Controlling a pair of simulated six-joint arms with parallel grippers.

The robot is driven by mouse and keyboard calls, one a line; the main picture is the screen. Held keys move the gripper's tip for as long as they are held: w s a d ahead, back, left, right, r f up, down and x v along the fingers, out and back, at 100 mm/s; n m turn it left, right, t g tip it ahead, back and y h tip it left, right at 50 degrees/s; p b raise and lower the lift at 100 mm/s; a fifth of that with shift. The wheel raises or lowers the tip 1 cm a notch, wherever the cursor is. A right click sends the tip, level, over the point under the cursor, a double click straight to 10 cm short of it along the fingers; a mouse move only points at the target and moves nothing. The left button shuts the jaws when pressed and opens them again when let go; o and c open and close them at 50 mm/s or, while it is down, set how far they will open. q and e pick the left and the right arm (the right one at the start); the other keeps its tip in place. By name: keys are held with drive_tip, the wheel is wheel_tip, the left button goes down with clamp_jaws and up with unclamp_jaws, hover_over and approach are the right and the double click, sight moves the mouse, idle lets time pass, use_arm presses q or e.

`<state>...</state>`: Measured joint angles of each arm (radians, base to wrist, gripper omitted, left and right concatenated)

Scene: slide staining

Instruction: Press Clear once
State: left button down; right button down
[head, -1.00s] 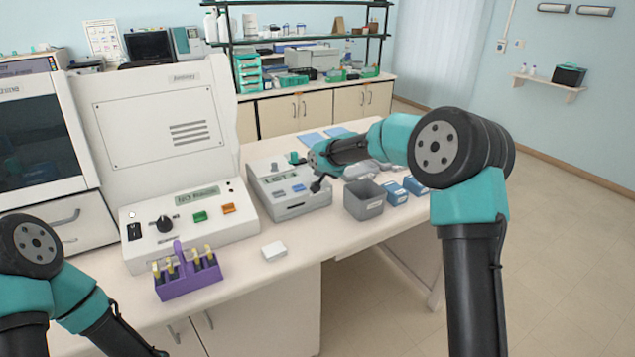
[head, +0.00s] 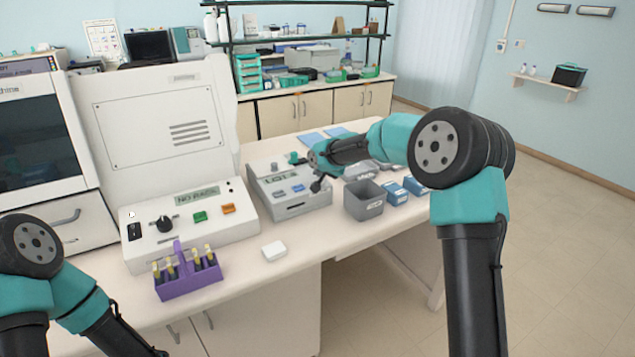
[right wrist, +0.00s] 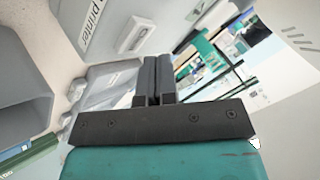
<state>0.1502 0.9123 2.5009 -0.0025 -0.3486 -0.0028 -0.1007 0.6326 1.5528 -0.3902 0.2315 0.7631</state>
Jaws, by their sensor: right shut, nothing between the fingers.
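A pale grey printer (head: 265,200) with a small display (head: 281,178) stands on the bench in the middle of the head view. Two small blue buttons (head: 298,188) sit below its display. I cannot read which key is Clear. My right gripper (head: 318,185) is shut and empty, with its tips close by the right side of the printer's panel; I cannot tell whether they touch it. In the right wrist view, the shut fingers (right wrist: 152,82) are in front of a grey face with a "printer" label (right wrist: 93,24) and a pale raised part (right wrist: 135,35). My left gripper is out of view.
A white machine (head: 190,225) with a knob, green and orange buttons and a "NO RACK" display stands to the left. A purple rack (head: 190,285) and a small white block (head: 274,250) are in front. A grey bin (head: 364,205) and blue boxes (head: 393,194) stand right of the printer.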

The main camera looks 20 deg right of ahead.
drive_tip(key=shift+f, duration=0.1)
idle(0.4)
drive_tip(key=shift+f, duration=0.3)
drive_tip(key=shift+f, duration=0.35)
idle(0.9)
drive_tip(key=shift+r, duration=0.75)
drive_tip(key=shift+r, duration=2.5)
